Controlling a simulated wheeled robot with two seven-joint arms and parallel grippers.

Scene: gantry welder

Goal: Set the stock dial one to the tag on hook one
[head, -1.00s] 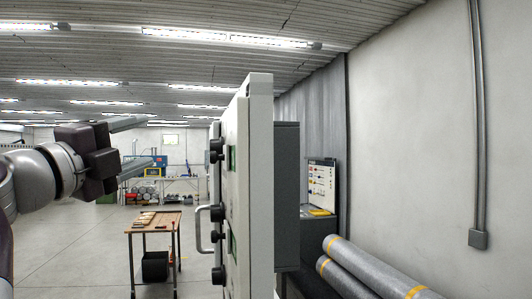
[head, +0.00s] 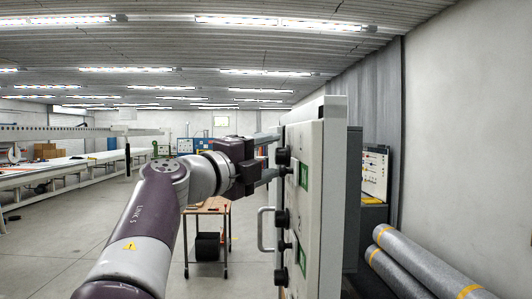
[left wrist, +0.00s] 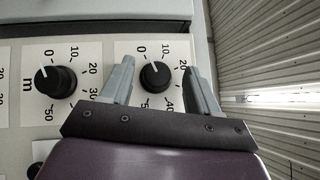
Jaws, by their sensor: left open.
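A pale control cabinet (head: 333,220) stands side-on in the head view, with black dials on its left-facing front. My left gripper (head: 272,157) is open at the uppermost dial (head: 283,157). In the left wrist view, my open fingers (left wrist: 158,84) stand on either side of a black dial (left wrist: 155,75), with visible gaps. Its white mark points up and left, near 0. A second dial (left wrist: 55,81), beside an "m", also points near 0. I cannot tell which is stock dial one. No tag or hook can be made out. My right gripper is out of view.
A handle (head: 264,230) juts from the cabinet front below my gripper. A small wooden table (head: 212,205) stands behind my left arm. Grey rolls (head: 425,265) lie at the right, near a board (head: 375,173) with coloured marks. Open floor lies at the left.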

